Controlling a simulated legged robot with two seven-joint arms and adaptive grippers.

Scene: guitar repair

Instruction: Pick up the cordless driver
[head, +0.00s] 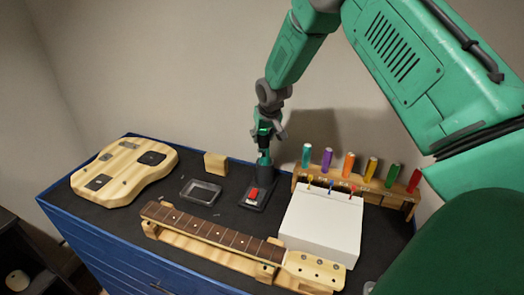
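The cordless driver (264,159) appears to be the small upright teal and dark tool at the back middle of the bench, on a dark base. My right gripper (268,132) comes down from above and is right at the top of the driver, overlapping it in the head view. The fingers are small and dark, so I cannot tell whether they touch or close on it. My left gripper is not in view.
A wooden guitar body (125,171) lies at left and a guitar neck (215,234) on wooden supports in front. A white box (321,226) and a rack of coloured screwdrivers (369,187) stand right of the driver. A small tray (201,192) and wooden block (215,164) are left of it.

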